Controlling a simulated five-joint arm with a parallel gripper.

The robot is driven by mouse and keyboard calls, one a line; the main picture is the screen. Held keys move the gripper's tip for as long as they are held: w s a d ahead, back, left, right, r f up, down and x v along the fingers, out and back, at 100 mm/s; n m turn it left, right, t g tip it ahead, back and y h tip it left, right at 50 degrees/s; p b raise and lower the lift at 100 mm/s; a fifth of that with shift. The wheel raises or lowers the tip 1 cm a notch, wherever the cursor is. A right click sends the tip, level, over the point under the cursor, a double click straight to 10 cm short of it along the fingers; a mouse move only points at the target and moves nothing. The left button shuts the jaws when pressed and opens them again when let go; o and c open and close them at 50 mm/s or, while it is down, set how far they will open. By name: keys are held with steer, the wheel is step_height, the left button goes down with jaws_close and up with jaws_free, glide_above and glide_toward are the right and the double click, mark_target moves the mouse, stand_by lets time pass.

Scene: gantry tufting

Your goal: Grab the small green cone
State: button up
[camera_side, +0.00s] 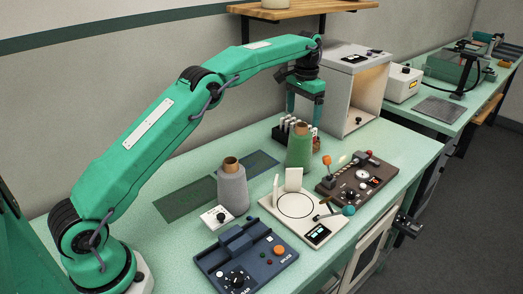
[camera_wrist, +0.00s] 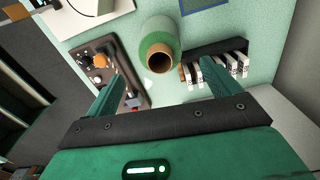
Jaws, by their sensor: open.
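The small green cone (camera_side: 300,150) is a yarn cone with a brown tube top. It stands upright on the pale green table in the side view. In the wrist view the green cone (camera_wrist: 159,35) is seen from above, with its open brown core toward me. My gripper (camera_side: 304,110) hangs above and slightly behind the cone in the side view. Its two fingers are spread and empty in the wrist view (camera_wrist: 168,82), with the cone beyond the gap between them. I see no contact with the cone.
A grey cone (camera_side: 232,190) stands to the left. A brown control panel (camera_side: 355,182), a white scale (camera_side: 292,208) and a blue device (camera_side: 240,262) are nearer. A grey cabinet (camera_side: 335,92) stands behind.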

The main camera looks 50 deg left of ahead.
mark_target(302, 125)
steer(key=shift+f, duration=1.25)
steer(key=shift+f, duration=0.1)
steer(key=shift+f, duration=2.55)
steer(key=c, duration=1.4)
steer(key=shift+o, duration=0.2)
steer(key=shift+r, duration=0.2)
